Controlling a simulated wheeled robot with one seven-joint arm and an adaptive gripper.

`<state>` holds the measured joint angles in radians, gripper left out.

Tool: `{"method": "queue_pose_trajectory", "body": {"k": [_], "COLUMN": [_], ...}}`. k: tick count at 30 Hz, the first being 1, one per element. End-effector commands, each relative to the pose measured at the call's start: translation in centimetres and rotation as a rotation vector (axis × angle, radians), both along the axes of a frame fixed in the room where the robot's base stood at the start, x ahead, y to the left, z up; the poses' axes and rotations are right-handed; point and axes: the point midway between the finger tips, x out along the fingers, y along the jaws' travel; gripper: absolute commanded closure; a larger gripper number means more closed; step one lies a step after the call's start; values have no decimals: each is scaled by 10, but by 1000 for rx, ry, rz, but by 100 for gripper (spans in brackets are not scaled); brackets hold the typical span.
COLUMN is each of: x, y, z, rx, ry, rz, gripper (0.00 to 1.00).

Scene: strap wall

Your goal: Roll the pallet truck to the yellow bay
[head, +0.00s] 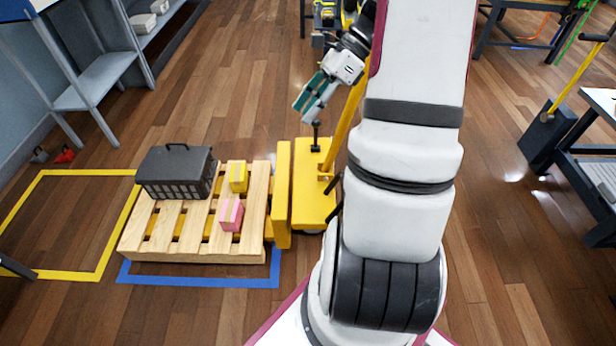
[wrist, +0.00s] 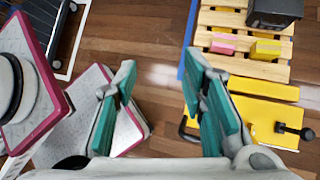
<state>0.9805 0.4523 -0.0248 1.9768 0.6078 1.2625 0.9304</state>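The yellow pallet truck (head: 312,195) stands left of my arm in the head view, its yellow handle (head: 343,130) rising partly behind my arm. It also shows at the right of the wrist view (wrist: 262,122), with a black lever. Its forks run under a wooden pallet (head: 165,240) carrying a dark case (head: 175,172), a yellow box (head: 238,177) and a pink box (head: 231,214). The pallet stands at the blue floor outline (head: 200,281). The yellow bay outline (head: 60,277) lies left of it, bare inside. My gripper (head: 310,97) is open and empty, above the truck and left of the handle.
A grey shelf (head: 100,85) stands along the left wall, with a small red item (head: 64,155) on the floor nearby. A dark bench (head: 590,140) and a dark unit with a yellow pole (head: 545,130) stand at the right. The floor behind the pallet is clear.

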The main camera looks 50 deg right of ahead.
Motion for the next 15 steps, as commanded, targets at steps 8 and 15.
{"method": "queue_pose_trajectory", "body": {"k": [8, 15], "x": [-20, -67], "y": [-67, -129], "z": [-86, -179], "rx": [265, 598], "ry": [116, 212], "rz": [-392, -802], "gripper": [62, 62]}}
